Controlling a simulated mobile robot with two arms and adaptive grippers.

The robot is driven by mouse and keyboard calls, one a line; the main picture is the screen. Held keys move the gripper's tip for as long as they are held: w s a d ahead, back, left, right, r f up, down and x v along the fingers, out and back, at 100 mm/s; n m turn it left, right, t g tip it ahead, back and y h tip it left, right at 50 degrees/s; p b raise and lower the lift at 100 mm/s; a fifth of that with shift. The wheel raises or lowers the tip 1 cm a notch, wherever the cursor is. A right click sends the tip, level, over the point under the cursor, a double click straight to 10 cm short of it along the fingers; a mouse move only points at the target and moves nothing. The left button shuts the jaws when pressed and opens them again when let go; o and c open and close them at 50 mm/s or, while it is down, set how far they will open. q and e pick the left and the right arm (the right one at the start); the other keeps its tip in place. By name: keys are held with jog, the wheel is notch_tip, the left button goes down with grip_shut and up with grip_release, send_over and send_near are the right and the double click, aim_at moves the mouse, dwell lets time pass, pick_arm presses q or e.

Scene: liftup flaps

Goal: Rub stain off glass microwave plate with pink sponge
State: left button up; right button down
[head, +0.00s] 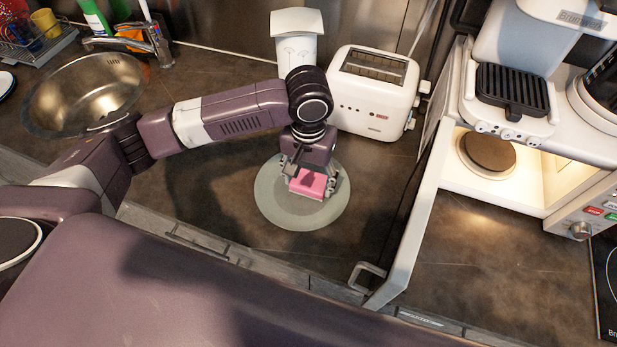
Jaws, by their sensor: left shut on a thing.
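The glass microwave plate (268,200) is a round, pale grey-green disc lying flat on the dark counter, in the middle of the head view. My left gripper (311,184) is over the plate, shut on the pink sponge (309,183). The sponge is at the plate's middle, on it or just above it; I cannot tell which. The gripper and sponge hide part of the plate, and I can make out no clear stain. My right gripper is not in view.
The microwave (557,198) stands open at right, a brown disc (487,152) inside. Its door (409,245) juts forward beside the plate. A white toaster (374,93) and white canister (297,42) stand behind. The sink (88,95) is at left. Counter left of the plate is clear.

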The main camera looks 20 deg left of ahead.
pick_arm(q)
jog(key=shift+f, duration=0.45)
